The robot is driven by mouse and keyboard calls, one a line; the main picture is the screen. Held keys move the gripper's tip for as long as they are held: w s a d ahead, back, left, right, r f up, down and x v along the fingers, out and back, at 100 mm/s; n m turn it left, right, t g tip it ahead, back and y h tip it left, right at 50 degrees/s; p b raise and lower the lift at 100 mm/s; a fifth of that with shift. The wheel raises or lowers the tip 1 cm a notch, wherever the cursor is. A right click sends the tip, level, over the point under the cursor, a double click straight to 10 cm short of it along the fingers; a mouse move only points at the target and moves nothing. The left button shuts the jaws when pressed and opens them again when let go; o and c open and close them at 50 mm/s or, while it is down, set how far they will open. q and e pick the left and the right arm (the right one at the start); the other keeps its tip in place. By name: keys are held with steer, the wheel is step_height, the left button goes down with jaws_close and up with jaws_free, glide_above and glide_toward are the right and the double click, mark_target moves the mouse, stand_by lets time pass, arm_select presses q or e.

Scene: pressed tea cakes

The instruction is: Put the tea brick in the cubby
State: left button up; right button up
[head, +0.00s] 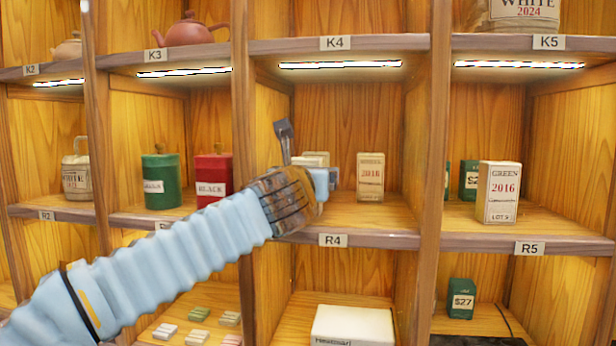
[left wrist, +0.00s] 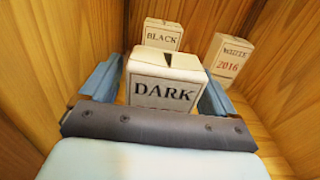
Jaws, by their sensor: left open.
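A cream box labelled DARK (left wrist: 163,88) sits between the fingers of my left gripper (left wrist: 160,84) in the left wrist view. The fingers are open, one on each side of it; I cannot tell whether they touch it. In the head view my left gripper (head: 322,183) reaches into the R4 cubby (head: 345,213), and my wrist hides most of what is there. A cream box labelled BLACK (left wrist: 162,34) stands behind the DARK box. A cream WHITE 2016 box (head: 370,178) stands to the right; it also shows in the left wrist view (left wrist: 228,60).
Wooden dividers flank the cubby, the left one (head: 241,100) close to my arm. Red (head: 213,180) and green (head: 160,182) tins stand to the left. A GREEN 2016 box (head: 498,192) stands in R5. R4's right front is clear.

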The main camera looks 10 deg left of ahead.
arm_select(q)
steer(key=s+b, duration=0.2)
steer(key=s, duration=1)
